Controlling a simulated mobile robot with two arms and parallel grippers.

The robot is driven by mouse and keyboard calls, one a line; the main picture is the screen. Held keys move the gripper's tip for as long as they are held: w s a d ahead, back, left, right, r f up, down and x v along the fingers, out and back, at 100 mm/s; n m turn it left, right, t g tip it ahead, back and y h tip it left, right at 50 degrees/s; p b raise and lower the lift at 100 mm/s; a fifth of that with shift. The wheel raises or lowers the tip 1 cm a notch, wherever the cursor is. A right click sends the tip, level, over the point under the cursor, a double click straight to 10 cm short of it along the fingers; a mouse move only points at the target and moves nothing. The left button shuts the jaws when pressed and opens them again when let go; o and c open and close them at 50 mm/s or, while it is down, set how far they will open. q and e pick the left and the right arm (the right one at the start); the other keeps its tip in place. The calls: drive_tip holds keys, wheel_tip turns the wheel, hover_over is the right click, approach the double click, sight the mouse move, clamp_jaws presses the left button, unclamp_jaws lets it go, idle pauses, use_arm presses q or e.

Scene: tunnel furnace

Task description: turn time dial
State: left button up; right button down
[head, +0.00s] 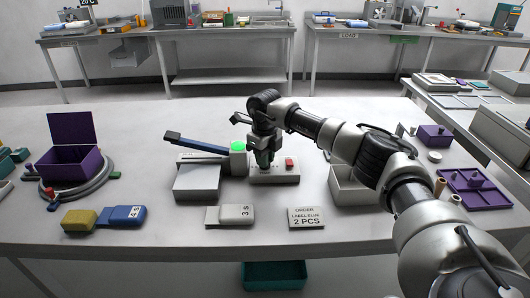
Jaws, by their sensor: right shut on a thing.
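My right gripper (265,168) reaches down over a small white control box (276,176) in the middle of the table. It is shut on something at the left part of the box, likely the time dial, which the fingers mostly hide. A red button (289,163) shows on the box just right of the fingers. My left gripper is not in view.
Left of the box is a grey machine (197,182) with a blue lever (195,143) and a lit green lamp (237,147). In front lie a "3 s" block (230,215) and an order card (306,217). An open purple box (70,163) stands left, a purple tray (475,198) right.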

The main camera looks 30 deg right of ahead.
drive_tip(key=m, duration=0.1)
drive_tip(key=m+p, duration=0.2)
drive_tip(key=shift+r+m, duration=0.25)
drive_tip(key=shift+m, duration=0.15)
drive_tip(key=m+p, duration=0.1)
drive_tip(key=m, duration=0.2)
drive_tip(key=shift+m+p, duration=0.3)
drive_tip(key=shift+p, duration=0.05)
drive_tip(key=m+p, duration=0.1)
drive_tip(key=m, duration=0.2)
drive_tip(key=shift+m+p, duration=0.4)
drive_tip(key=m+p, duration=0.2)
drive_tip(key=m, duration=0.1)
drive_tip(key=shift+m, duration=0.3)
drive_tip(key=m+p, duration=0.2)
drive_tip(key=m, duration=0.1)
drive_tip(key=shift+m, duration=0.3)
drive_tip(key=m+p, duration=0.2)
drive_tip(key=m, duration=0.1)
drive_tip(key=shift+r+m, duration=0.1)
drive_tip(key=shift+m, duration=0.2)
drive_tip(key=m+p, duration=0.3)
drive_tip(key=shift+w+d+m, duration=0.1)
drive_tip(key=shift+m, duration=0.3)
drive_tip(key=shift+m+p, duration=0.55)
drive_tip(key=shift+m, duration=0.35)
drive_tip(key=shift+f, duration=0.2)
